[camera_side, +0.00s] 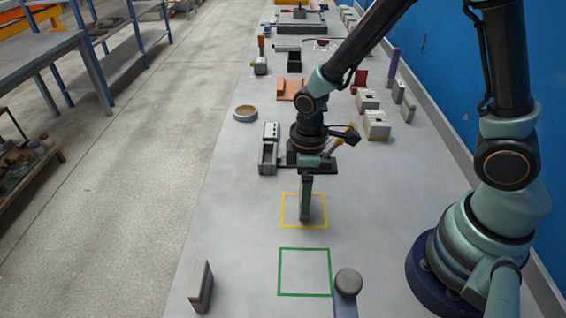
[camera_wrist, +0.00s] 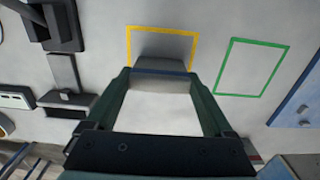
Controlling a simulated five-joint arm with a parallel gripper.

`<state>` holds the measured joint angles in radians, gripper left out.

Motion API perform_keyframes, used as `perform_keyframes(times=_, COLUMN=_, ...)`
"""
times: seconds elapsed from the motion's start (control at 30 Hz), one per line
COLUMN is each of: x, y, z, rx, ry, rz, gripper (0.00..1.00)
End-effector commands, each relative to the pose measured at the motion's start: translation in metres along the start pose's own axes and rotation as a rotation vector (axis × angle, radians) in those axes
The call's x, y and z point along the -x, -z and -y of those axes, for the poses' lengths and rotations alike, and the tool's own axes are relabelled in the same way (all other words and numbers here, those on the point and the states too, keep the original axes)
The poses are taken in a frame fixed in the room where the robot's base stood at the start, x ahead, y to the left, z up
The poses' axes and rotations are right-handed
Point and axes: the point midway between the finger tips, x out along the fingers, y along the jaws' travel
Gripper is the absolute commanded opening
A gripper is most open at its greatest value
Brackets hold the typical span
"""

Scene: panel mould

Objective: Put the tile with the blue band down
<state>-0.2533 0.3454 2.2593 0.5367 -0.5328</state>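My gripper (camera_wrist: 159,74) points down over the yellow outlined square (camera_wrist: 128,42) on the grey table. It is shut on a grey tile with a blue band (camera_wrist: 160,72), which spans the gap between its two dark green fingers. In the side view my gripper (camera_side: 306,212) is low inside the yellow square (camera_side: 284,210), and the finger hides most of the tile. A dark shadow lies beside the tile in the wrist view. I cannot tell whether its lower edge touches the table.
A green outlined square (camera_side: 304,295) lies empty nearer the camera. A tile with a red band (camera_side: 201,287) stands at front left. A blue post with a grey knob (camera_side: 347,284) stands at front right. Grey blocks (camera_side: 377,124) and a round dish (camera_side: 245,113) are farther back.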

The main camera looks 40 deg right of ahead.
Motion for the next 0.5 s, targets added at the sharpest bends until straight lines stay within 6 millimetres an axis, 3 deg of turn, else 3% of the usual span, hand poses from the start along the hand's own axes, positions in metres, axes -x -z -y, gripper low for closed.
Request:
perform_keyframes(times=0.33, x=0.002, y=0.0, z=0.0, rx=0.0, ry=-0.001, rz=-0.001, gripper=1.0)
perform_keyframes(times=0.5, x=0.018, y=0.001, z=-0.001, rx=0.0, ry=-0.003, rz=-0.005, gripper=1.0)
